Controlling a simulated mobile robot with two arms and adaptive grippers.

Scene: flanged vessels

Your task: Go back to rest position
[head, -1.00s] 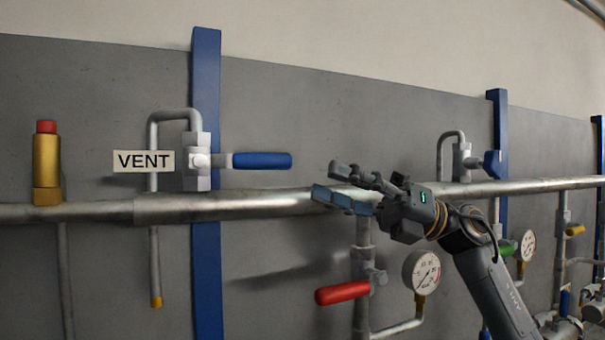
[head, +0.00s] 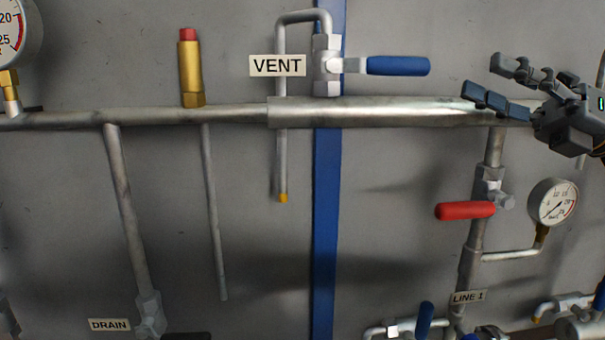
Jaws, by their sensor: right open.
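My right gripper (head: 487,83) is at the upper right of the head view, its fingers pointing left. It is open and nothing shows between its fingers. It is in front of the right part of the horizontal pipe (head: 375,111), to the right of the blue vent valve handle (head: 398,66) and apart from it. The vent handle lies horizontal beside the VENT label (head: 277,66). My left gripper is not in view.
A red valve handle (head: 465,210) and a gauge (head: 553,202) are below the gripper. A brass relief valve (head: 191,70) stands on the pipe at left. A blue post (head: 327,220) runs vertically. More valves and the LINE 1 label (head: 468,297) are at the bottom.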

